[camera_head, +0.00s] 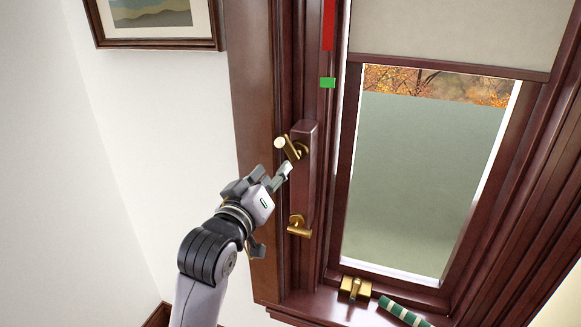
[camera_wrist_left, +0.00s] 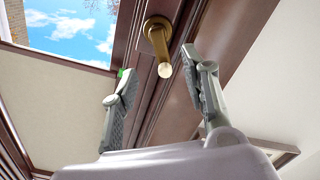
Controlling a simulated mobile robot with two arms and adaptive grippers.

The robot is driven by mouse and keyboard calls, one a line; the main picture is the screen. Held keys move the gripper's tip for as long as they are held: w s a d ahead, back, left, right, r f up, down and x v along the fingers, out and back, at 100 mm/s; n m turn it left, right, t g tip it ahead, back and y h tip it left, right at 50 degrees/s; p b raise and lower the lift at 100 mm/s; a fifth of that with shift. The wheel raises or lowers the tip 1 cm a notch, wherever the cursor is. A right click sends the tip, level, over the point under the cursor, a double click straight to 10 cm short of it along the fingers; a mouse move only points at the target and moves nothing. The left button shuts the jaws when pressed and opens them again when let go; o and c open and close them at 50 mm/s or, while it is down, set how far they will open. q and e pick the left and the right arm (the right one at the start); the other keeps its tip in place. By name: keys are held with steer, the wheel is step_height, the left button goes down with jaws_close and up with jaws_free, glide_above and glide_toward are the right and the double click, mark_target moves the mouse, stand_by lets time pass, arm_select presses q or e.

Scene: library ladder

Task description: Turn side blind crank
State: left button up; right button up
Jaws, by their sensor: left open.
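The upper brass crank (camera_head: 292,149), with a pale round knob end, is on a dark wood block on the left side of the window frame. In the left wrist view a brass crank (camera_wrist_left: 159,38) has its pale end pointing toward the camera. My left gripper (camera_head: 279,176) is just below the upper crank in the head view. In the left wrist view my left gripper (camera_wrist_left: 160,66) is open, with the crank's end showing between its fingers. I cannot tell whether they touch it. My right gripper is not in view.
A second brass handle (camera_head: 298,227) sits lower on the same block. A beige blind (camera_head: 463,34) covers the window's top. A brass latch (camera_head: 355,288) and a green-and-white striped roll (camera_head: 403,311) are at the sill. A red strip (camera_head: 328,24) and green marker (camera_head: 327,83) are above the crank.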

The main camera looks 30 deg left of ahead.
mark_target(290, 153)
arm_select(q)
steer(key=p+x, duration=0.2)
steer(key=x, duration=0.8)
steer(key=shift+w+a, duration=0.1)
steer(key=shift+w, duration=0.5)
steer(key=shift+c, duration=0.4)
steer(key=shift+c, duration=0.6)
jaws_close()
